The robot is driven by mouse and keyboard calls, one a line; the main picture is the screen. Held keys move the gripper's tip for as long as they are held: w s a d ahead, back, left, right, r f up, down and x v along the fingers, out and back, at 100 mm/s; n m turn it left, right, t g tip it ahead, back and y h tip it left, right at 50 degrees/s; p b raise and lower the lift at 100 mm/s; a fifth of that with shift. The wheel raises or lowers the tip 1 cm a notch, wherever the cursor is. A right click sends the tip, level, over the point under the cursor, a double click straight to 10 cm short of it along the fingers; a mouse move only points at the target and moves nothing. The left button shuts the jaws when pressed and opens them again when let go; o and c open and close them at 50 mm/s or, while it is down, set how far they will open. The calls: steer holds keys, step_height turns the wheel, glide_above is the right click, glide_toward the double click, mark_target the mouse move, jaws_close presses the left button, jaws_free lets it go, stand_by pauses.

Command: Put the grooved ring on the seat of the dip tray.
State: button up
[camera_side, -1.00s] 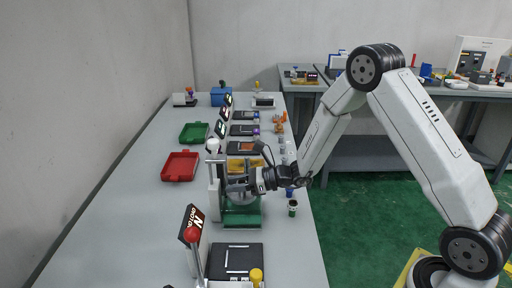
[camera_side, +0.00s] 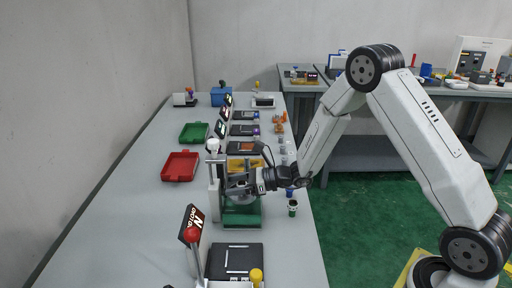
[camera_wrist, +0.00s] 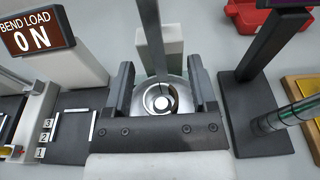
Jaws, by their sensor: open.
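My gripper (camera_wrist: 160,85) is open, with one dark finger on each side of a round silver dish that looks like the dip tray (camera_wrist: 178,92). A pale ring-shaped piece (camera_wrist: 149,102), likely the grooved ring, lies in the middle of the dish around a dark centre. The fingers look apart from it. I cannot tell how flat or deep it sits, and my gripper body hides the near side. In the side view my gripper (camera_side: 232,182) is over the green-based stand (camera_side: 241,217), beside its upright posts.
A lever station with a sign (camera_wrist: 38,32) stands left in the wrist view. A dark post on a base (camera_wrist: 262,110) stands close on the right. In the side view a red tray (camera_side: 180,167) and a green tray (camera_side: 194,132) lie behind. The table's left part is clear.

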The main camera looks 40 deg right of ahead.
steer(key=v, duration=1.2)
steer(key=shift+r, duration=0.15)
stand_by(0.3)
steer(key=s+a+f+n+g, duration=0.2)
steer(key=s+a+n+g, duration=0.5)
steer(key=n, duration=0.1)
steer(key=s+d+n+h, duration=0.1)
steer(key=s+n+h, duration=0.2)
steer(key=n, duration=0.6)
steer(key=s+d+r+n+g+h, duration=0.1)
steer(key=s+n+h, duration=0.3)
steer(key=n+h, duration=0.4)
steer(key=shift+s+d+n+g, duration=0.3)
steer(key=shift+d+n, duration=0.45)
steer(key=shift+n, duration=0.25)
